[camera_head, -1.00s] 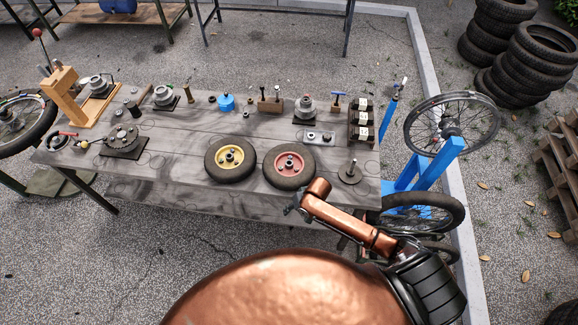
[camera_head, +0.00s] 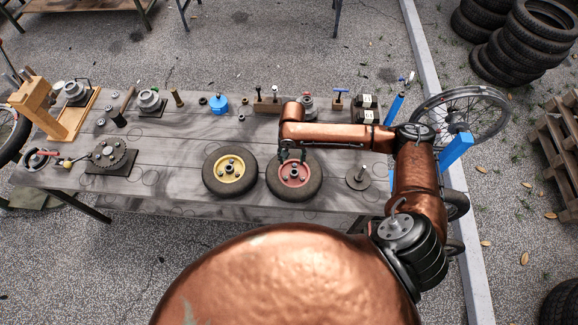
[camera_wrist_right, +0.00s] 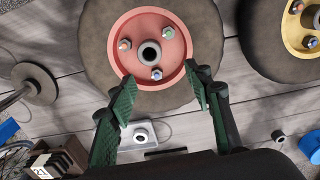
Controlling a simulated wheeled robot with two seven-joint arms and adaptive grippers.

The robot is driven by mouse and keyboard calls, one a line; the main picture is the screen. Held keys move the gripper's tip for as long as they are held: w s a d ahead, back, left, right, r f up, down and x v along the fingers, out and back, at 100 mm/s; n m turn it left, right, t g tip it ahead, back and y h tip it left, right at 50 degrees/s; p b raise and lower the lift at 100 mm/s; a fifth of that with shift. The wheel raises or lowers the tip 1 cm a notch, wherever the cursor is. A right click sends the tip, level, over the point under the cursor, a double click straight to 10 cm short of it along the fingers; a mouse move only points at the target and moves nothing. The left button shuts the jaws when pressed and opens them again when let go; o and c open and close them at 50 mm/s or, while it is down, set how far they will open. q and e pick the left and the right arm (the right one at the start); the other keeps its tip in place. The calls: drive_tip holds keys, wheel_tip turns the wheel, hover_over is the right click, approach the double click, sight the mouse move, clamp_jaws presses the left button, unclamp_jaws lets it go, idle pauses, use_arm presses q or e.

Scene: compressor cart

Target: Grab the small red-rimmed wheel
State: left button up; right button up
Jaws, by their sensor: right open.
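The small red-rimmed wheel (camera_head: 294,177) lies flat on the grey wooden table, with a dark tyre, a red hub and several bolts around a centre bore. It also shows in the right wrist view (camera_wrist_right: 152,45), at the top middle. My right gripper (camera_head: 291,156) is above the far edge of this wheel. In the right wrist view its two green-padded fingers (camera_wrist_right: 162,82) are spread apart with nothing between them, their tips overlapping the near part of the wheel in the picture. My left gripper is not in view.
A yellow-rimmed wheel (camera_head: 230,171) lies close to the left of the red one. A round base with an upright peg (camera_head: 359,177) stands to the right. A blue cylinder (camera_head: 219,104) and other parts line the table's back. The table front is mostly clear.

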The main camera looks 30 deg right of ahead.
sight(294, 169)
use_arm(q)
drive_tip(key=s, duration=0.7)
use_arm(e)
drive_tip(key=f, duration=0.1)
drive_tip(key=s+f, duration=0.1)
drive_tip(key=f, duration=0.3)
drive_tip(key=shift+s+d+f, duration=0.25)
drive_tip(key=shift+s+d, duration=0.1)
drive_tip(key=shift+s, duration=0.05)
drive_tip(key=shift+w+f, duration=0.55)
drive_tip(key=shift+f, duration=0.1)
drive_tip(key=shift+s+r, duration=0.25)
drive_tip(key=shift+s, duration=0.2)
drive_tip(key=shift+c, duration=0.8)
drive_tip(key=shift+w+f, duration=0.15)
drive_tip(key=shift+w, duration=0.1)
drive_tip(key=c, duration=0.3)
drive_tip(key=shift+s, duration=0.15)
drive_tip(key=c, duration=0.5)
clamp_jaws()
drive_tip(key=shift+w+r, duration=0.2)
drive_tip(key=shift+r, duration=0.05)
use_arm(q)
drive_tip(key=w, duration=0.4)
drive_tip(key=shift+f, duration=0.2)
